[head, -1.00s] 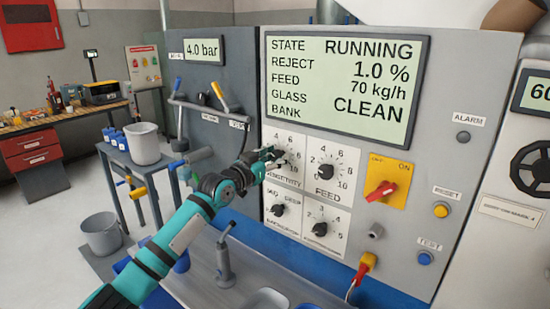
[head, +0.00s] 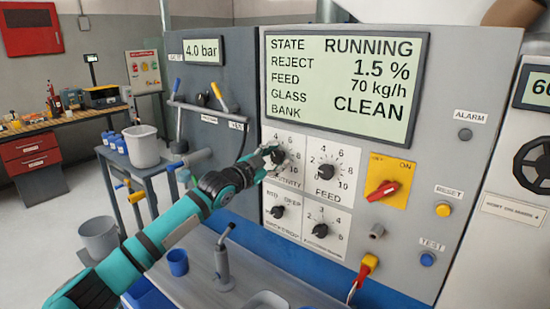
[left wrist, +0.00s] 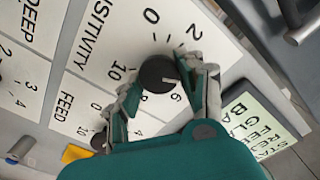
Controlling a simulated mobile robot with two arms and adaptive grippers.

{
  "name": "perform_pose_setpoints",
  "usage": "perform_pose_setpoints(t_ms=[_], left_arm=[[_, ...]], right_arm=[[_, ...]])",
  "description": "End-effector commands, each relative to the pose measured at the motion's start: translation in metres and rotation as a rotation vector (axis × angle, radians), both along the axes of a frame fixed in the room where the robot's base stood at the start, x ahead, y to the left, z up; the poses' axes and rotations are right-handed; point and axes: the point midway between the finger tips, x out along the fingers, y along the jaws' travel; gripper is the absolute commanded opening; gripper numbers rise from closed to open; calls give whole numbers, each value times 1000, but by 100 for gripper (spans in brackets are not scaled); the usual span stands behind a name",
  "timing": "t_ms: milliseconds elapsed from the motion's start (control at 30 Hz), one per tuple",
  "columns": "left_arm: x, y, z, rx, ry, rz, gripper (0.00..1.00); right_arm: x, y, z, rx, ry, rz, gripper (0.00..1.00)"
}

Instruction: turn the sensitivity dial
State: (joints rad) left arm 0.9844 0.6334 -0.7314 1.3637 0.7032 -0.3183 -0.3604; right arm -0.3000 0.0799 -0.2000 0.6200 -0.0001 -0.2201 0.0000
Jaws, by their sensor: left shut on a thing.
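The sensitivity dial (head: 278,157) is a black round knob on a white scale plate of the grey panel. In the left wrist view the dial (left wrist: 158,74) shows a pale pointer line towards the right, near the 6 and the right finger. My left gripper (head: 271,155) is at the dial, its fingers either side of the knob and shut on it; the fingers also show in the left wrist view (left wrist: 166,80). The fingers cover part of the scale. The display (head: 340,80) reads RUNNING, REJECT 1.5 %, FEED 70 kg/h, CLEAN. My right gripper is not in view.
The feed dial (head: 325,172) is close on the right, with two smaller dials below. A red switch on a yellow plate (head: 388,188) is further right. Levers and a bar (head: 205,110) project at the left. A grey pump-like fitting (head: 223,262) stands below the arm.

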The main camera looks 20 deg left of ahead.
Motion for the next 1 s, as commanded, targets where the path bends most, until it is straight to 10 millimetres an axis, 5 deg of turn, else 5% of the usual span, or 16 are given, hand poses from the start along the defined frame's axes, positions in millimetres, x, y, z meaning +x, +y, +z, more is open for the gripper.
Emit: perform_pose_setpoints(t_ms=[700, 733, 900, 1000], left_arm=[[0, 0, -1, 80, -28, 0, 7], [0, 0, -1, 80, -28, 0, 41], [0, 0, -1, 79, -27, 0, 61], [0, 0, -1, 79, -29, 0, 61]], right_arm=[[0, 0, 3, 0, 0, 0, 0], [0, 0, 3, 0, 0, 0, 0], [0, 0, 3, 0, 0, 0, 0], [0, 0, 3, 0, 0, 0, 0]])
